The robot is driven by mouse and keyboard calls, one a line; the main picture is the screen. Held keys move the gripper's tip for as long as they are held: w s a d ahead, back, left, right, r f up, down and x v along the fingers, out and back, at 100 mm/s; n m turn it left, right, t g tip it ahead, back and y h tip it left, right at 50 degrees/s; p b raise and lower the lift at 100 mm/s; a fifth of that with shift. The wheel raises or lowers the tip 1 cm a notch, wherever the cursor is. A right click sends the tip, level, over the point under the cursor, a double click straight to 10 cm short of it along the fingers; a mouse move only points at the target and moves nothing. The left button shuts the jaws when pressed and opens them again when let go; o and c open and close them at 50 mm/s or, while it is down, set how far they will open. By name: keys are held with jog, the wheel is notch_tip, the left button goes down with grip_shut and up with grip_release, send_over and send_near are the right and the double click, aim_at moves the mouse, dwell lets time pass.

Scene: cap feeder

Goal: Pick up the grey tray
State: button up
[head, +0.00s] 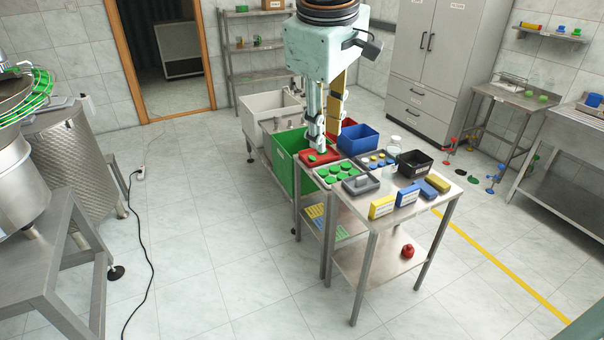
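Several grey pieces lie on the steel table (372,212). Another grey tray (389,167) behind holds small blue, yellow and white pieces. I cannot tell which one the task names. My gripper (317,150) points down over a red tray (331,158) with a green item, behind and left of the green-cap tray. The fingers are small here, so their opening is unclear.
A green bin (284,165) stands left of my gripper. A blue bin (358,139), a clear jar (393,144) and a black box (414,163) are behind and right. Yellow and blue boxes (408,194) line the table's front right. Open floor lies in front.

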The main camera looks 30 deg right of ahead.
jog(key=w+d+f+n+h+p, duration=0.1)
jog(key=w+d+f+n, duration=0.1)
jog(key=w+d, duration=0.35)
jog(key=w+d+f+n, duration=0.1)
jog(key=w+d+f, duration=0.2)
jog(key=w, duration=0.5)
jog(key=n+g+h+p, duration=0.1)
jog(key=n+g+p, duration=0.25)
jog(key=n, duration=0.65)
send_over(361, 177)
jog(key=a, duration=0.5)
notch_tip(361, 177, down, 32)
jog(key=shift+r+t, duration=0.2)
jog(key=shift+t, duration=0.15)
jog(key=shift+d, duration=0.1)
jog(key=shift+h, duration=0.3)
jog(key=shift+x, duration=4.25)
jog(key=shift+f, duration=0.1)
